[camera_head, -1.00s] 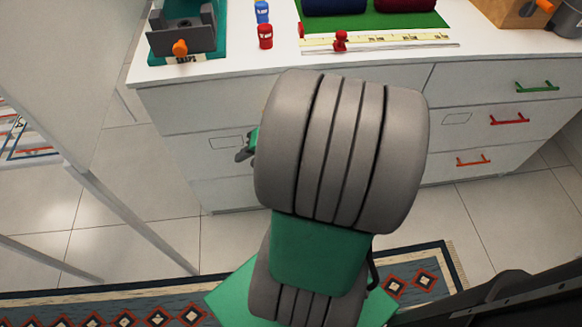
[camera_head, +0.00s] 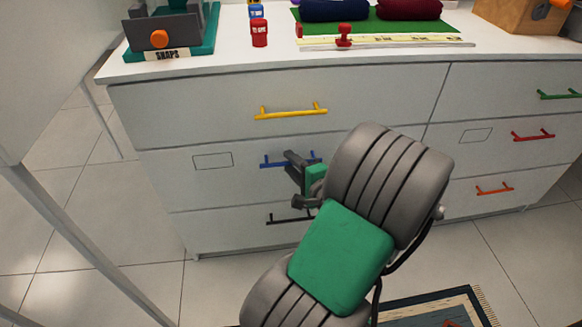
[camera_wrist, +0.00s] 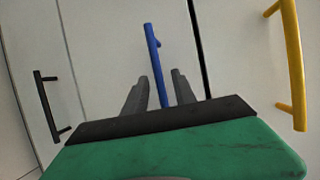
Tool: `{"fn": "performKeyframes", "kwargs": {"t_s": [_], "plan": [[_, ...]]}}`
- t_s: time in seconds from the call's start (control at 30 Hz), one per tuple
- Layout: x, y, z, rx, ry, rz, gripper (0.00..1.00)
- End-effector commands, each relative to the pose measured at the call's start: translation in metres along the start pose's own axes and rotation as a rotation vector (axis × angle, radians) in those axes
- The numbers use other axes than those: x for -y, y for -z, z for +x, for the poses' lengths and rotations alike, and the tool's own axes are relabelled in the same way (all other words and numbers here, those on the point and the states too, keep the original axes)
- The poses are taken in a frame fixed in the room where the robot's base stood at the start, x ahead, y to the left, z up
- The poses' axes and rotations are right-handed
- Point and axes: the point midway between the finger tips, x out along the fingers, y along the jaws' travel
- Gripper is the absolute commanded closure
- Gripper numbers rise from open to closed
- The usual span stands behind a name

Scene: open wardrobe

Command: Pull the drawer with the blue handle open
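The blue handle (camera_head: 276,161) is on the middle drawer (camera_head: 235,180) of the left column of a white dresser. That drawer looks closed. My gripper (camera_head: 291,178) is in front of this handle, and its fingers cover part of it in the head view. In the wrist view the blue handle (camera_wrist: 155,60) runs lengthwise between and beyond the two grey fingers of my gripper (camera_wrist: 158,85). The fingers are apart with a gap between them. I cannot tell whether they reach around the bar; nothing looks clamped.
A yellow handle (camera_head: 291,111) is above and a black handle (camera_head: 289,218) below. Green (camera_head: 559,95), red (camera_head: 533,135) and orange (camera_head: 495,188) handles are on the right column. Objects stand on the dresser top. A grey post (camera_head: 85,235) rises at left. A patterned rug (camera_head: 440,305) lies on the tiles.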

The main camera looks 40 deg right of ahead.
Motion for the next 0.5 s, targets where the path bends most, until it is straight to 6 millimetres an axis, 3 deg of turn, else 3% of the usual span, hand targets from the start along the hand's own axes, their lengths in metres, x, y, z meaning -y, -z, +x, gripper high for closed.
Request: {"fn": "performKeyframes", "kwargs": {"t_s": [0.3, 0.5], "plan": [[0.0003, -0.0001, 0.0065, -0.001, 0.000, 0.000, 0.68], [0.0003, -0.0002, 0.0063, 0.000, 0.000, -0.001, 0.83]]}}
